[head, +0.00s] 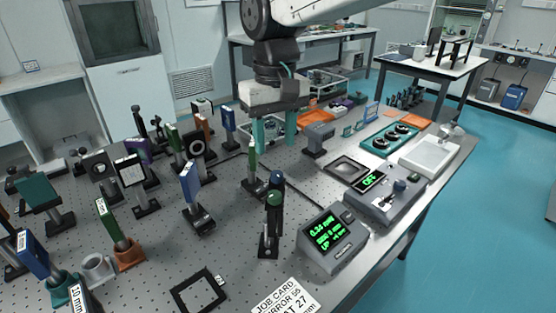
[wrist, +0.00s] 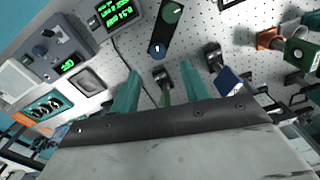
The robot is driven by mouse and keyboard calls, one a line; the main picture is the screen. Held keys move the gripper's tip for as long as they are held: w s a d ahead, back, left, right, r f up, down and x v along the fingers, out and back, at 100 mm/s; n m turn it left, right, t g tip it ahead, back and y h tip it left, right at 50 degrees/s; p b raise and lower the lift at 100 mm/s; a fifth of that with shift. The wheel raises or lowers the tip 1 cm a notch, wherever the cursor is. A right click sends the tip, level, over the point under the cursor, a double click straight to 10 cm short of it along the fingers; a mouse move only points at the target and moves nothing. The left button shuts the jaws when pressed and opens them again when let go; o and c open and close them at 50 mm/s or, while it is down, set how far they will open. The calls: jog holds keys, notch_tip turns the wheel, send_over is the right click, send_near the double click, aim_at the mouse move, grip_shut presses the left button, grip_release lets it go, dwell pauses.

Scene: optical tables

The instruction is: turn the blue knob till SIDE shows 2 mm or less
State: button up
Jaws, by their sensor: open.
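The blue knob (head: 277,177) is on a black upright mount on the perforated table, with a green knob (head: 274,197) close by. In the wrist view the blue knob (wrist: 158,50) lies just beyond the fingertips, roughly between them, and the green knob (wrist: 171,12) is farther up. My gripper (head: 274,146) has two teal fingers apart, pointing down, behind the mount and touching nothing that I can see. It also shows in the wrist view (wrist: 159,68) with nothing held.
A controller with an OFF display (head: 370,181) sits right. A job card (head: 285,298) and black frame (head: 199,291) lie in front. Many mounts crowd the left.

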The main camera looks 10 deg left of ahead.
aim_at(278, 173)
jog(key=f, duration=0.7)
jog(key=shift+w+d+f, duration=0.15)
jog(key=shift+d+f, duration=0.05)
jog(key=shift+f, duration=0.1)
